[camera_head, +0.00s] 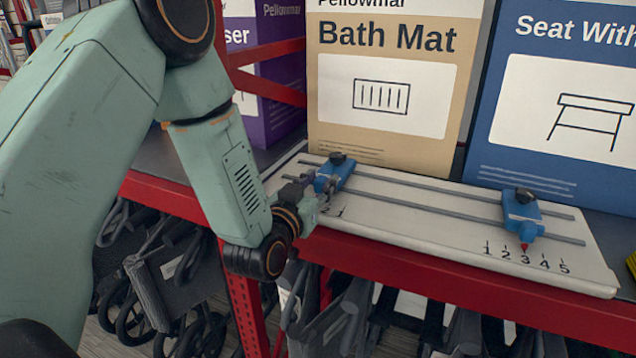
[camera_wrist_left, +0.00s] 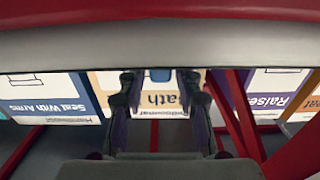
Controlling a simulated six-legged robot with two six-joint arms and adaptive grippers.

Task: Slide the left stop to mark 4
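The left stop (camera_head: 333,175) is a blue block with a dark knob on the two rails of a white board (camera_head: 400,225). Its scale shows a 2 and a 1; the other marks and its pointer are hidden by my left gripper (camera_head: 316,190). That gripper is at the stop's left front side. In the left wrist view its fingers (camera_wrist_left: 159,82) are apart, with a bit of blue (camera_wrist_left: 160,74) between their tips and gaps on both sides. The right stop (camera_head: 522,212) has its red pointer at 3 on a 1-to-5 scale. My right gripper is not in view.
The board lies on a shelf with a red front edge (camera_head: 420,275). Behind it stand a Bath Mat box (camera_head: 385,150), a blue seat box (camera_head: 560,165) and a purple box (camera_head: 280,110). Folded dark frames hang below. The rails between the stops are clear.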

